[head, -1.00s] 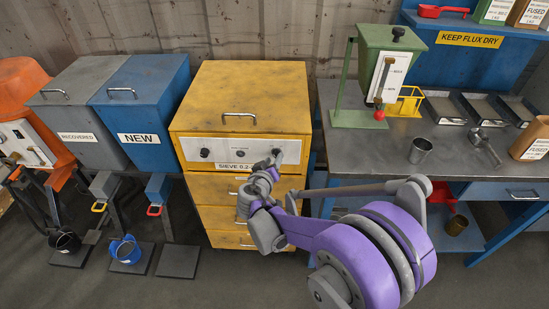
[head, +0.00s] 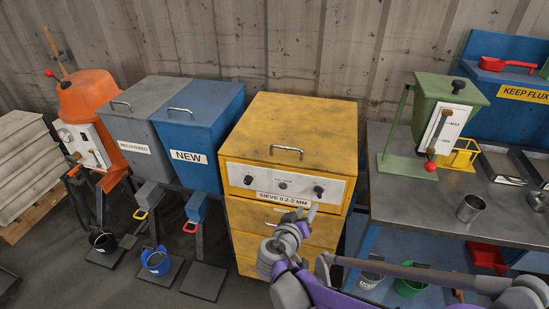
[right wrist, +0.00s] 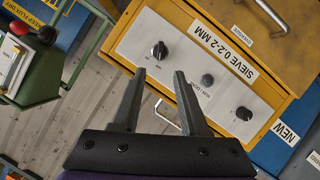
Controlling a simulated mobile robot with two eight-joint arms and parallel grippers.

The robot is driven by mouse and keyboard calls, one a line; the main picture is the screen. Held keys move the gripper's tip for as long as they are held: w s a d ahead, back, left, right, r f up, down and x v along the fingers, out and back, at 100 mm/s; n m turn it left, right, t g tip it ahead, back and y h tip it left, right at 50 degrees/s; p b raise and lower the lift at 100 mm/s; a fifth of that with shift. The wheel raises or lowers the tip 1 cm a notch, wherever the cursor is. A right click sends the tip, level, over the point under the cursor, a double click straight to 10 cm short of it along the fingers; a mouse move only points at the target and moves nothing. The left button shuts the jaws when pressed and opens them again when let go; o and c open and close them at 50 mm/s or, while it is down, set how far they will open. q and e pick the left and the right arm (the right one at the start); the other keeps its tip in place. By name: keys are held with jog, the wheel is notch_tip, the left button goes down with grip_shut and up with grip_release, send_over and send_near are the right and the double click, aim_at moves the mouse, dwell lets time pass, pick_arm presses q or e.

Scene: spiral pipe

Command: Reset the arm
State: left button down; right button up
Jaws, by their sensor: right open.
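My right arm, purple and grey, reaches up from the bottom right of the head view. Its gripper (head: 299,214) appears in front of the drawers of the yellow sieve cabinet (head: 290,115). In the right wrist view the two dark fingers of the right gripper (right wrist: 160,76) are apart with nothing between them. They point toward the cabinet's white knob panel (right wrist: 190,65), which appears tilted there. Whether the fingers touch the cabinet cannot be told. My left gripper is in neither view.
Grey (head: 133,148) and blue (head: 203,130) bins stand left of the cabinet, beside an orange machine (head: 88,95). At right, a grey bench (head: 425,205) holds a green hopper (head: 445,105) and a metal cup (head: 470,208). A blue bucket (head: 156,261) sits below the bins.

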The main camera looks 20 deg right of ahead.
jog(key=s+a+r+n+g+y+p, duration=0.1)
jog(key=s+y, duration=0.4)
jog(key=s, duration=0.6)
jog(key=s+a+r+n+g+y+p, duration=0.1)
jog(key=s+a+g+y+p, duration=0.2)
jog(key=s+a+p, duration=0.3)
jog(key=s+y, duration=0.1)
jog(key=s, duration=0.4)
jog(key=shift+a+r+g+y, duration=0.2)
jog(key=shift+g+y, duration=0.2)
